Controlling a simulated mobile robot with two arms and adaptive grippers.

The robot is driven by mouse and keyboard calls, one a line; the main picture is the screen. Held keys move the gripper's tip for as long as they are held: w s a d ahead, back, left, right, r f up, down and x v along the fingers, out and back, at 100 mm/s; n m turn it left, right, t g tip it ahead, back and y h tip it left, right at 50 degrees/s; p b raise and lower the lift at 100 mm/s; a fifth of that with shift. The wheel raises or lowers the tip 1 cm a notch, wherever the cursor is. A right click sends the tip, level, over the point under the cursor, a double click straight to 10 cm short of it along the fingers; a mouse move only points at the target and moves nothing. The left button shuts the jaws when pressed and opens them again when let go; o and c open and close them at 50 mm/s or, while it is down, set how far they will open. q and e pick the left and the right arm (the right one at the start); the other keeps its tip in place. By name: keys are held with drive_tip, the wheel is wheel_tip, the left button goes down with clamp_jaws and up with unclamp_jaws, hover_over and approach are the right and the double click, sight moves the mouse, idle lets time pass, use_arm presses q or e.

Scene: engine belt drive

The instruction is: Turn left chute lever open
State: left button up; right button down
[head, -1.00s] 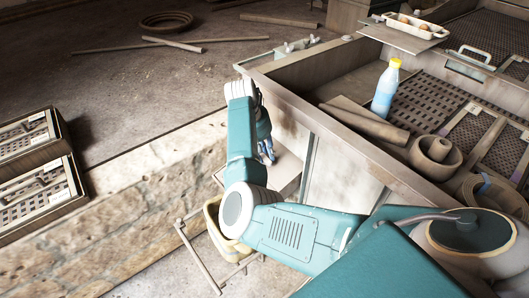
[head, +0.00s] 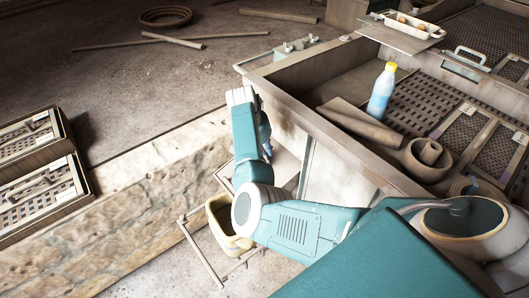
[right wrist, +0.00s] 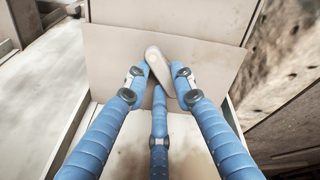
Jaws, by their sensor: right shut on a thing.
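In the right wrist view, the blue fingers of my right gripper (right wrist: 160,76) are closed around a beige, rounded handle (right wrist: 156,60), which looks like the chute lever. The handle leans in front of a pale flat panel (right wrist: 215,55); its lower part is hidden between the fingers. In the head view, my right gripper (head: 266,140) shows as a small blue patch behind my teal forearm, beside the outer wall of the wooden bench. The lever is hidden there. My left gripper is not in view.
A yellowish bucket (head: 222,218) stands below my right arm. A stone ledge (head: 150,180) runs along the left. The floor at the back left is mostly open.

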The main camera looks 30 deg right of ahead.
drive_tip(key=m, duration=0.4)
drive_tip(key=shift+a, duration=0.1)
drive_tip(key=shift+m, duration=1.7)
drive_tip(key=c, duration=1.4)
unclamp_jaws()
drive_tip(key=shift+c, duration=0.2)
drive_tip(key=shift+s+a, duration=0.1)
drive_tip(key=shift+r, duration=0.1)
drive_tip(key=v, duration=1.2)
